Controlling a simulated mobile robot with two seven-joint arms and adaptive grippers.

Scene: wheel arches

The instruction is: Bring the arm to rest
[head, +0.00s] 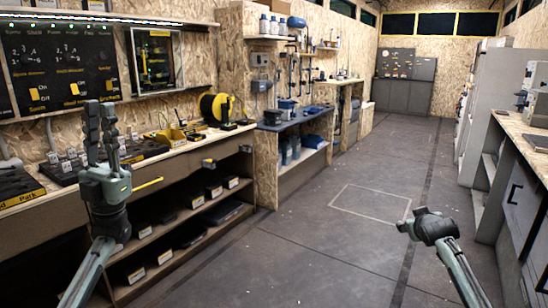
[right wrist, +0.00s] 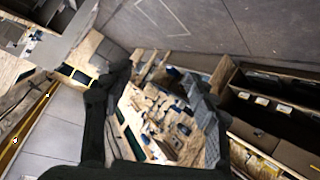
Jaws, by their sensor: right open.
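My left gripper (head: 101,106) stands in the left of the head view with its fingers pointing up. The fingers are a little apart, with nothing visible between them. Its arm comes up from the bottom edge, in front of the wooden workbench (head: 45,204). My right gripper (head: 408,226) shows small at the lower right of the head view, over the floor and clear of the counter. In the right wrist view the right gripper (right wrist: 165,80) is open. Its dark fingers are wide apart, and only distant background shows between them.
The workbench carries black trays (head: 130,152) and a yellow-and-black reel (head: 214,106). A blue-topped bench (head: 295,118) stands farther along the left wall. Grey cabinets and a counter (head: 515,132) line the right. The middle floor (head: 320,240) is clear, with a marked outline.

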